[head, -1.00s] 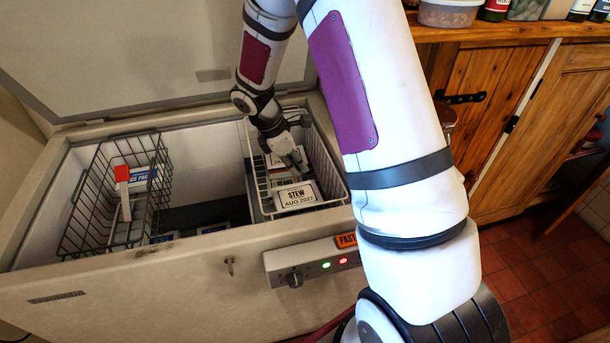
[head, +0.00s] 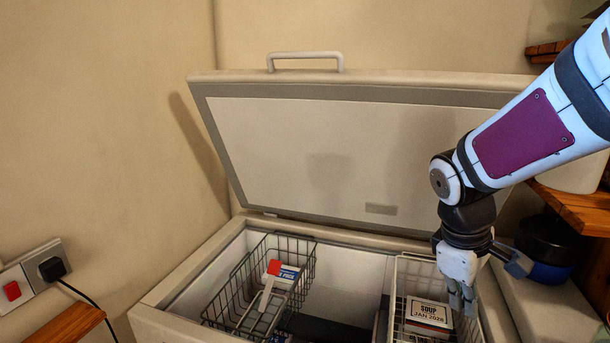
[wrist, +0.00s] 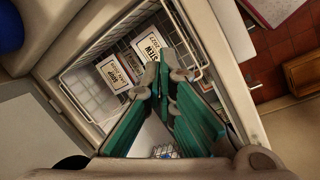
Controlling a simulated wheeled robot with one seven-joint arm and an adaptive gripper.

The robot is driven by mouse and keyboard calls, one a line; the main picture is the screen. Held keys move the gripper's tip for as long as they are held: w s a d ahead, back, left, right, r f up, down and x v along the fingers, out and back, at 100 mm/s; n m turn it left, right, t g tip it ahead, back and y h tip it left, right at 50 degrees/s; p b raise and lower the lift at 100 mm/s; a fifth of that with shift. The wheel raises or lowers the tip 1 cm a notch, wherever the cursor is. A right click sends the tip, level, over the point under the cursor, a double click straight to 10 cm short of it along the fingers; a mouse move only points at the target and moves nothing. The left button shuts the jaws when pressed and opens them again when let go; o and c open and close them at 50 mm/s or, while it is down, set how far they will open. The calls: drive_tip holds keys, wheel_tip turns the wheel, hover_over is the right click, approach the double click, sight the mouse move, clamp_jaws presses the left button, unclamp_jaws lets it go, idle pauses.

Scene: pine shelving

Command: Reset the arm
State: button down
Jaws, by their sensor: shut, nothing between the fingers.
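My gripper (head: 462,296) points down over the right white wire basket (head: 397,300) of the open chest freezer, at that basket's right side in the head view. Its fingers are together and hold nothing; the wrist view shows the green finger pads (wrist: 165,85) closed up. A box labelled soup (head: 428,312) lies in the basket to the left of the fingers. The wrist view shows the soup box (wrist: 115,76) and a box labelled stew (wrist: 148,48) beyond the fingertips. I cannot tell how far the fingertips are above the boxes.
The freezer lid (head: 320,150) stands open behind. A dark wire basket (head: 232,300) hangs at the left, holding a blue-and-white pack (head: 288,275) and a red-ended scraper-like tool (head: 268,285). A dark blue round item (head: 545,250) stands right of the freezer. A wall socket (head: 35,275) is at far left.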

drive_tip(key=s+a+r+m+t+y+p, duration=0.1)
drive_tip(key=s+a+r+m, duration=0.2)
drive_tip(key=s, duration=0.6)
drive_tip(key=s+a+r+m+t+y+p, duration=0.1)
drive_tip(key=s+a+r+m, duration=0.3)
drive_tip(key=s, duration=0.5)
wheel_tip(320, 180, up, 2)
drive_tip(key=shift+r+m+t+y, duration=0.2)
drive_tip(key=shift+m+t+y, duration=0.1)
drive_tip(key=shift+t+y, duration=0.35)
drive_tip(key=c, duration=2.4)
unclamp_jaws()
drive_tip(key=shift+a, duration=0.1)
